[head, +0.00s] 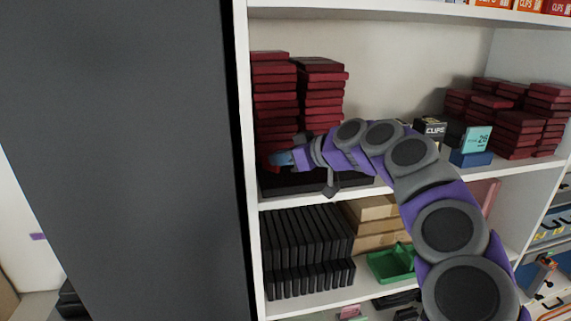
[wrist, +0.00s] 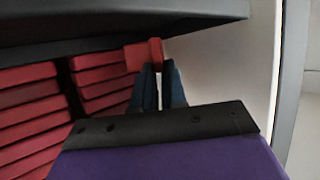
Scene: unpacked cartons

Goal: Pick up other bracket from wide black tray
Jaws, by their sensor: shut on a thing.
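The wide black tray (head: 352,181) lies on the middle shelf at the left, partly hidden by my arm. Its dark underside or wall seems to fill the top of the wrist view (wrist: 120,30). My gripper (head: 277,159) is at the left end of the tray, in front of the dark red stacks. In the wrist view, my gripper (wrist: 158,78) is shut on a small bright red piece (wrist: 155,50), which looks like the bracket. It also shows in the head view (head: 267,162). I cannot tell whether it touches the tray.
Stacks of dark red boxes (head: 272,95) stand close behind my gripper. A white shelf upright (head: 245,150) and a large dark grey panel (head: 120,150) are at the left. A teal box (head: 477,138) stands at the right.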

